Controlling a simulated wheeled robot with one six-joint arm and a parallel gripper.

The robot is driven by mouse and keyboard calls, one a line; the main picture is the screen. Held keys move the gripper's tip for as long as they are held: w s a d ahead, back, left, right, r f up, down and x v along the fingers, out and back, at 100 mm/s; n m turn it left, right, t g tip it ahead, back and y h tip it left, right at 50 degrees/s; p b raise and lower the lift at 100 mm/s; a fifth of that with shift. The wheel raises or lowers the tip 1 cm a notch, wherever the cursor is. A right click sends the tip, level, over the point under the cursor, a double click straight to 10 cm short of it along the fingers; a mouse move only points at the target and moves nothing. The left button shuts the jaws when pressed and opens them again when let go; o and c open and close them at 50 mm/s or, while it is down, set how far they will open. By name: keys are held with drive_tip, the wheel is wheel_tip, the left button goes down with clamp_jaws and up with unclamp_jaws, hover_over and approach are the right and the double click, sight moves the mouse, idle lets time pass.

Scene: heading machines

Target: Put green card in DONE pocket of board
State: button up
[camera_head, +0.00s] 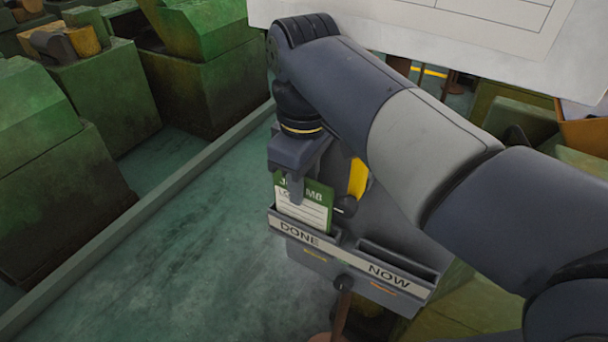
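The green card (318,196) has a green top band with partly hidden lettering and a white lined lower part. It stands upright at the DONE pocket (299,235) on the left of the board (345,257), with its lower edge hidden behind the pocket's front. My gripper (294,190) is at the card's top left, and one finger lies in front of the card. The other finger is hidden, so its grip on the card cannot be made out. The NOW pocket (390,272) on the right shows no card.
Green machines (60,160) stand at the left behind a grey rail (140,220). A white sheet (480,25) hangs at the top right. My arm crosses the right side above the board. Open floor (200,270) lies left of the board.

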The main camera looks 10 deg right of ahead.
wheel_tip(320, 180, up, 12)
drive_tip(key=shift+p, duration=0.4)
drive_tip(key=shift+r, duration=0.1)
idle(0.4)
